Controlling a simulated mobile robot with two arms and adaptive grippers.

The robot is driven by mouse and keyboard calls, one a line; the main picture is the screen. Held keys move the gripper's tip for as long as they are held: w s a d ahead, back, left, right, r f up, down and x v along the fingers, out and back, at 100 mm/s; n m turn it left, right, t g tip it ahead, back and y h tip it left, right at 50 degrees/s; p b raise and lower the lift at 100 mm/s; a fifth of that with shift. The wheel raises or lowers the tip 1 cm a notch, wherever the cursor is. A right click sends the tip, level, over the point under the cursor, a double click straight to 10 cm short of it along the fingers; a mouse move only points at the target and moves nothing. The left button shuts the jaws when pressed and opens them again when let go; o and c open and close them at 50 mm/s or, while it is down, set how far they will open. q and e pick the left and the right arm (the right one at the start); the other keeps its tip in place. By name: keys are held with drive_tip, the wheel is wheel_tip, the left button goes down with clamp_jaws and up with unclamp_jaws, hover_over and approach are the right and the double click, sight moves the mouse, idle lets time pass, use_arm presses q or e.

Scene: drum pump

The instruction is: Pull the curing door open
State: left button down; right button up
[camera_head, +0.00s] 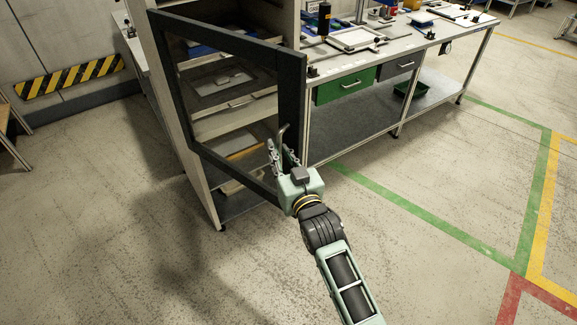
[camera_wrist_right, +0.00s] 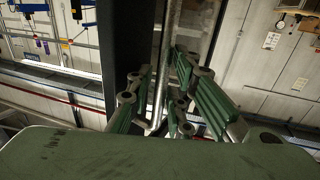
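The curing door (camera_head: 292,95) is a dark frame with a see-through pane. It stands partly open, swung out from the cabinet with its left side at the cabinet's left post. Its vertical metal handle (camera_head: 283,132) is at the right edge and also shows in the right wrist view (camera_wrist_right: 168,35). My right gripper (camera_head: 281,155) is at the handle's lower part. In the right wrist view its green fingers (camera_wrist_right: 160,95) stand close on both sides of the bar and appear shut on it; the exact contact is partly hidden. My left gripper is out of view.
Shelves with trays (camera_head: 222,82) show through the door pane. A workbench (camera_head: 352,45) with a green drawer (camera_head: 345,86) stands right of the cabinet. The floor (camera_head: 110,220) in front and to the left is clear.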

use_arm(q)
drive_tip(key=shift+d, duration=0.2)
use_arm(e)
drive_tip(key=v, duration=1.2)
drive_tip(key=shift+d, duration=0.2)
drive_tip(key=shift+w, duration=0.15)
